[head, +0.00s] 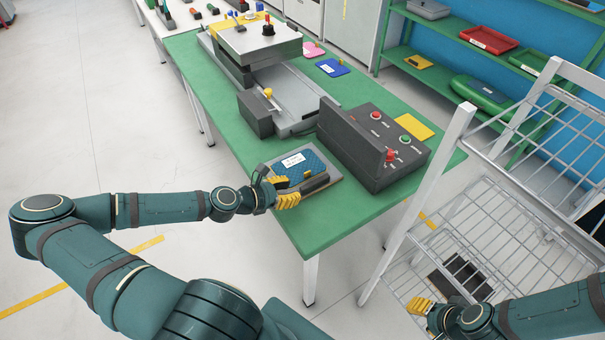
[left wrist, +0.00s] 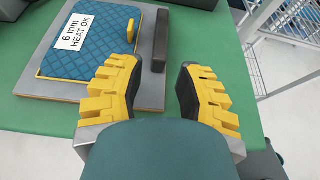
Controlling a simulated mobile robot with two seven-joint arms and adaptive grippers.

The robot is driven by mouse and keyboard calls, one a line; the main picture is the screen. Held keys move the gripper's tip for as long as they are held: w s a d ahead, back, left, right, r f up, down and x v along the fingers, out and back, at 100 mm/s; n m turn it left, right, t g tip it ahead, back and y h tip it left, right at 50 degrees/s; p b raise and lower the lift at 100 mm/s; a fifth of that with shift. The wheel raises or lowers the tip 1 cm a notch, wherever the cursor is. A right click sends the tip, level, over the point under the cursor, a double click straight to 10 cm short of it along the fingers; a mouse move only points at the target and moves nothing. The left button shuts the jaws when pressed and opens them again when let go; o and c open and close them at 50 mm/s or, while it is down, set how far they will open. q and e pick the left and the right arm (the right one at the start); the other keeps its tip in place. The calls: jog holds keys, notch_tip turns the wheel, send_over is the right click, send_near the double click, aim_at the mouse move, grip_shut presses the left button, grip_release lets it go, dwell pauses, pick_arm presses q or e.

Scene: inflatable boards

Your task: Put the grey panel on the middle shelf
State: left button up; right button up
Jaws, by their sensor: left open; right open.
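A flat grey panel (left wrist: 152,88) lies on the near end of the green table (head: 335,225). A blue quilted pad (left wrist: 85,38) with a white "6 mm HEAT OK" label and a yellow tab lies on it. A dark bar (left wrist: 160,40) runs along the panel's right edge. My left gripper (head: 286,191) is open at this edge; in the left wrist view (left wrist: 157,75) the bar lies between and just ahead of its fingertips. The white wire rack (head: 490,225) with several shelves stands at right. My right gripper (head: 420,306) is open and empty beside the rack's lower part, partly hidden.
A dark control box (head: 365,150) with buttons stands right behind the panel. A grey press (head: 265,60) stands further back on the table. Green shelves (head: 460,50) with trays stand against the blue wall. A dark flat piece (head: 465,272) shows through the rack's wires. Floor at left is clear.

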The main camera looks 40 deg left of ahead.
aim_at(307, 186)
pick_arm(q)
jog(key=shift+r+b+x, duration=0.1)
jog(key=shift+b+x, duration=0.1)
jog(key=shift+x, duration=1.35)
jog(key=shift+r+b+x, duration=0.15)
jog(key=shift+x, duration=1.4)
jog(key=shift+d, duration=0.1)
jog(key=shift+c, duration=0.3)
grip_shut()
